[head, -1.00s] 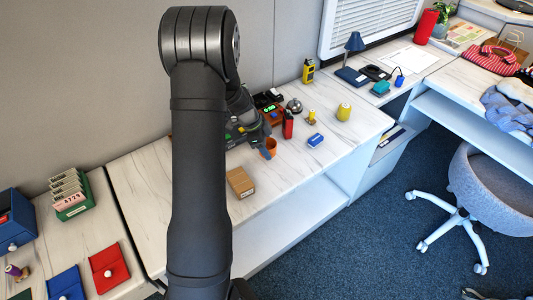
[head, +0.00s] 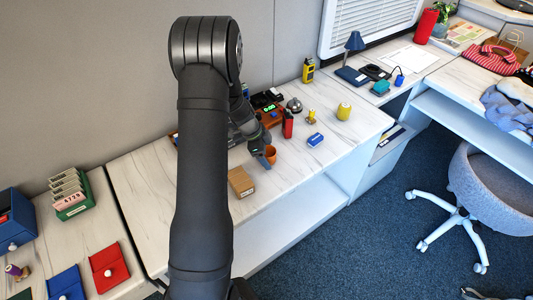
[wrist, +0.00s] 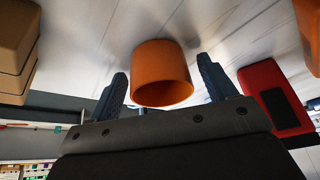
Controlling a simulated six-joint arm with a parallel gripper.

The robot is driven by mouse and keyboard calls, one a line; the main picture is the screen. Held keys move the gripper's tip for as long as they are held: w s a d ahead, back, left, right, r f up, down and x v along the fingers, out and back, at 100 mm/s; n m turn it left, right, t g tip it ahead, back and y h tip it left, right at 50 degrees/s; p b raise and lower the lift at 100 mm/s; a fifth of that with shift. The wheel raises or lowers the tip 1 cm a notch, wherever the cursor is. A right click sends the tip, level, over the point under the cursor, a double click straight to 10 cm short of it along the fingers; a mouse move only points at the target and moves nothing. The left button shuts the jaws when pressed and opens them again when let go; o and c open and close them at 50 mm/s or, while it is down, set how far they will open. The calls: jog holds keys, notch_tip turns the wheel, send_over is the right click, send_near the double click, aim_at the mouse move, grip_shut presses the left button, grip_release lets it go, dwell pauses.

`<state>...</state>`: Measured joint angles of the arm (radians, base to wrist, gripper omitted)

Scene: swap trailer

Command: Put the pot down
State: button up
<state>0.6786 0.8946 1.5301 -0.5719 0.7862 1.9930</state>
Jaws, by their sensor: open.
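The pot is a small orange-brown cup shape. In the head view the pot (head: 270,155) stands on the white marbled counter (head: 300,178), near the tip of my gripper (head: 262,152). In the wrist view the pot (wrist: 162,72) sits between the two dark fingers of my gripper (wrist: 163,88), with its open rim facing the camera. My gripper is open, with a visible gap between the pot and each finger. My arm hides part of the counter in the head view.
The counter's front edge is close.

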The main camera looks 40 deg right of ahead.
jog(key=v, duration=1.2)
jog(key=shift+r, duration=0.15)
jog(key=shift+s, duration=0.15)
jog(key=x, duration=1.2)
jog(key=shift+r, duration=1.65)
jog(key=shift+f, duration=0.1)
